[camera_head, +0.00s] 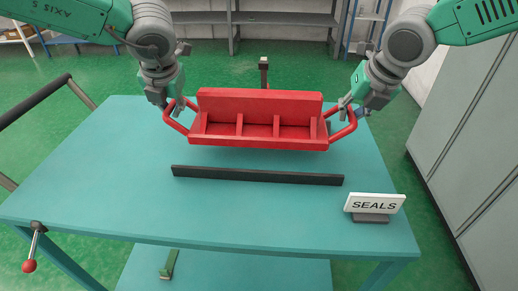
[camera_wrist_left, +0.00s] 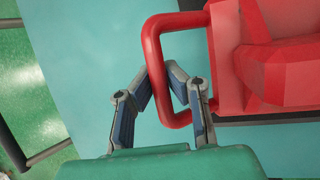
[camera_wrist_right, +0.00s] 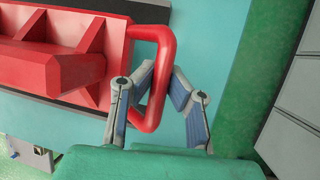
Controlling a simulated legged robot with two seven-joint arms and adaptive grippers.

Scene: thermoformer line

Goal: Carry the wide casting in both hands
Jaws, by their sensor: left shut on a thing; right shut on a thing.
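The wide casting (camera_head: 260,125) is red, with several ribs and a loop handle at each end. It appears held level above the teal table (camera_head: 110,195). My left gripper (camera_head: 172,102) is shut on the casting's left handle, and that handle shows between its fingers in the left wrist view (camera_wrist_left: 160,92). My right gripper (camera_head: 349,107) is shut on the right handle, which shows between its fingers in the right wrist view (camera_wrist_right: 160,92). The gap between casting and table is hard to judge.
A dark bar (camera_head: 257,175) lies on the table in front of the casting. A white SEALS sign (camera_head: 375,203) stands at the table's right front. A dark post (camera_head: 263,72) rises behind the casting. Grey cabinets (camera_head: 470,140) stand to the right. The table's left part is clear.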

